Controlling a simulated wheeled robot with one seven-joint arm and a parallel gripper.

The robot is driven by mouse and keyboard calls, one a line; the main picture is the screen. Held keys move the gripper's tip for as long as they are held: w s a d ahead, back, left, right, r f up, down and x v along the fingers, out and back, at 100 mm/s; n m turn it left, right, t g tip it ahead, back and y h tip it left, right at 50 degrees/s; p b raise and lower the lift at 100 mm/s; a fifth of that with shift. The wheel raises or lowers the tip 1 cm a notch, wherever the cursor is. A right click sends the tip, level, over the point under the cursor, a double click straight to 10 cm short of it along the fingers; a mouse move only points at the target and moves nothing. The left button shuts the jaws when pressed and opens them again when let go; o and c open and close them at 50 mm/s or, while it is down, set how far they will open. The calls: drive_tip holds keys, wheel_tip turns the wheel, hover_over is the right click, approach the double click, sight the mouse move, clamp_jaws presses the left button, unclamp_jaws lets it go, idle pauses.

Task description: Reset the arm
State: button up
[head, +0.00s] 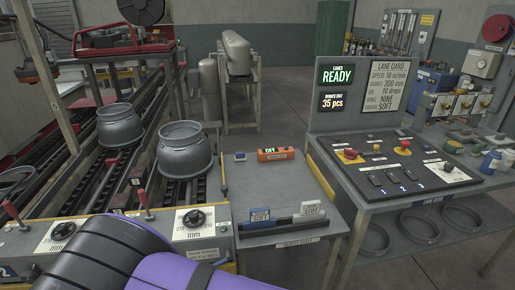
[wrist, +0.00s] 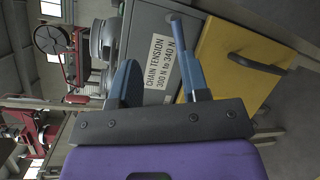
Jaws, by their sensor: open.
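My arm, black and purple, fills the bottom left of the head view; its gripper is not visible there. In the wrist view my gripper (wrist: 155,75) shows two blue-grey fingers spread apart on a dark bar, with nothing between them. Behind the fingers is a grey panel with a white label (wrist: 161,65) reading "CHAIN TENSION 300 N to 340 N". The gripper looks apart from it, but the gap is hard to judge.
Two grey ring-shaped cylinder ends (head: 185,150) (head: 119,125) stand on chain lanes at left. A small table (head: 262,190) holds an orange device (head: 276,154) showing "OFF". The lane desk (head: 400,205) stands at right. A yellow cabinet door (wrist: 232,70) is near the gripper.

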drive_tip(key=w+d+r+m+g+h, duration=0.35)
drive_tip(key=d+r, duration=0.25)
drive_tip(key=r, duration=0.3)
drive_tip(key=w+d+r+m+g+h, duration=0.3)
drive_tip(key=w+d+r+m, duration=0.15)
drive_tip(key=r, duration=0.35)
drive_tip(key=w+d+r+m+g+y, duration=0.1)
drive_tip(key=d+r+m+g, duration=0.45)
drive_tip(key=d+r, duration=0.85)
drive_tip(key=s+d+r+m+g+y, duration=0.2)
drive_tip(key=s+d+r, duration=0.1)
drive_tip(key=d+r, duration=0.3)
drive_tip(key=s+d+r+m+g+y, duration=0.1)
drive_tip(key=s+d+r+m+y, duration=0.2)
drive_tip(key=d, duration=0.4)
drive_tip(key=s+d+r+m+t+y, duration=0.1)
drive_tip(key=s+d+r+t+y, duration=0.1)
drive_tip(key=s, duration=0.5)
drive_tip(key=s+d+r+m+t+y, duration=0.1)
drive_tip(key=s+d+r+t+y, duration=0.1)
drive_tip(key=s+d+r, duration=0.2)
drive_tip(key=shift+s+d+r+m, duration=0.4)
drive_tip(key=shift+s+r, duration=0.85)
drive_tip(key=shift+s, duration=0.5)
